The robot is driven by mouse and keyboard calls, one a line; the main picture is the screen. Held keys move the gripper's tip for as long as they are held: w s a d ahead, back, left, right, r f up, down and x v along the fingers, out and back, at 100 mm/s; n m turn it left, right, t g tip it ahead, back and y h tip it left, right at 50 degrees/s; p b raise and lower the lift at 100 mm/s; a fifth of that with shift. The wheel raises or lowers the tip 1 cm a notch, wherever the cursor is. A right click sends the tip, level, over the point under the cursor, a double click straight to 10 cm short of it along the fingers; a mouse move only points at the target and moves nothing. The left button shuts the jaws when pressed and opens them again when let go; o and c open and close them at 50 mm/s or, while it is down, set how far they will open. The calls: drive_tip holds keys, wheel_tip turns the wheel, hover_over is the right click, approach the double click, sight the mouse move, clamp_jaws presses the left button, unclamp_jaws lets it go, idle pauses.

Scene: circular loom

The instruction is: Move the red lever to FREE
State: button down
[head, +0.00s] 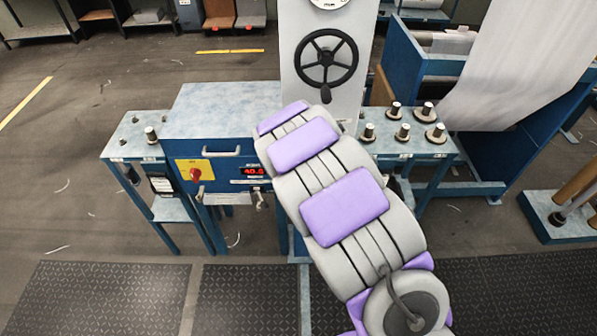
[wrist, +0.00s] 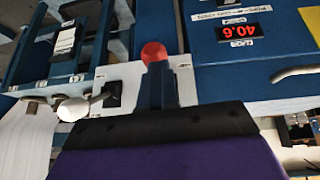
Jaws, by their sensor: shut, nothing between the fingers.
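The red ball knob of the lever (wrist: 154,53) shows in the wrist view, just beyond the tips of my gripper (wrist: 157,75). My gripper's dark fingers are shut with nothing between them. I cannot tell whether they touch the knob. The fingers hide the lever's shaft, and a white plate (wrist: 186,82) shows around them. No FREE marking is readable, so the lever's position is unclear. In the head view my arm covers the lever and my gripper.
A blue cabinet (head: 215,112) carries a yellow plate with a red switch (head: 195,173) and a red-digit display (head: 253,171). A black handwheel (head: 326,58) is on the grey column behind. Pegs (head: 404,131) stand on the table at right. White fabric (head: 520,70) hangs at far right.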

wheel_tip(320, 180, down, 7)
drive_tip(key=t+b, duration=0.4)
drive_tip(key=b, duration=0.2)
drive_tip(key=shift+s+r, duration=0.15)
drive_tip(key=shift+s, duration=0.15)
idle(0.6)
